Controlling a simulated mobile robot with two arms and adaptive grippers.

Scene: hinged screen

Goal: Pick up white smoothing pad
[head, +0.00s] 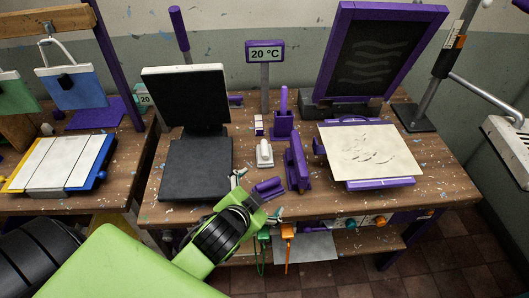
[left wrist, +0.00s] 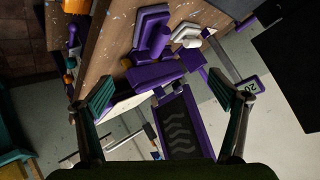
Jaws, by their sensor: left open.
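The white smoothing pad (head: 264,153), a small white block with a raised grip, sits on the wooden bench, behind a low purple tool. In the left wrist view the white pad (left wrist: 187,34) shows near the top, beside a purple tool. My left gripper (head: 257,196) is at the bench's front edge, nearer the camera than the pad and apart from it. Its two fingers are spread wide with nothing held between them, as the left wrist view (left wrist: 165,97) also shows. My right gripper is in neither view.
A low purple tool (head: 268,188) and a tall purple tool (head: 297,163) stand close to the pad. A black hinged press (head: 195,168) is left; a purple-framed screen (head: 378,55) rises over a cream sheet (head: 368,152) at right. Cables hang below the bench.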

